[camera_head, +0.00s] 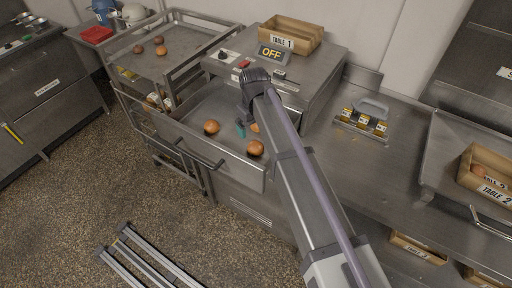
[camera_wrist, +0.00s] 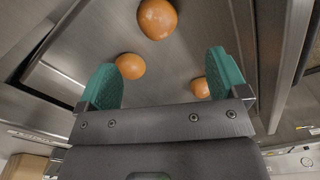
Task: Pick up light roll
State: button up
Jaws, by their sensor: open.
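Three light orange-brown rolls lie in the open steel drawer (camera_head: 190,148): a left roll (camera_head: 212,127), a front roll (camera_head: 256,148) and a third roll (camera_head: 254,127) partly hidden by my arm. The wrist view shows three rolls too: a top roll (camera_wrist: 157,18), a left roll (camera_wrist: 130,66) and a right roll (camera_wrist: 200,88) partly behind a finger. My gripper (camera_wrist: 165,78) has teal fingers spread wide with nothing held. In the head view my gripper (camera_head: 241,130) is over the drawer, between the left roll and the partly hidden one.
A steel cart (camera_head: 185,60) at the left carries several rolls, some darker. A box marked TABLE 1 (camera_head: 290,36) stands on the oven top behind an OFF display (camera_head: 272,54). The drawer front and handle (camera_head: 205,153) form a raised edge. A TABLE 2 box (camera_head: 484,175) is at the right.

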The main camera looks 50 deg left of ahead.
aim_at(256, 144)
jog(key=f+b, duration=1)
jog(key=f, duration=0.1)
jog(key=shift+w, duration=0.2)
jog(key=shift+r, duration=0.15)
jog(key=c, duration=1)
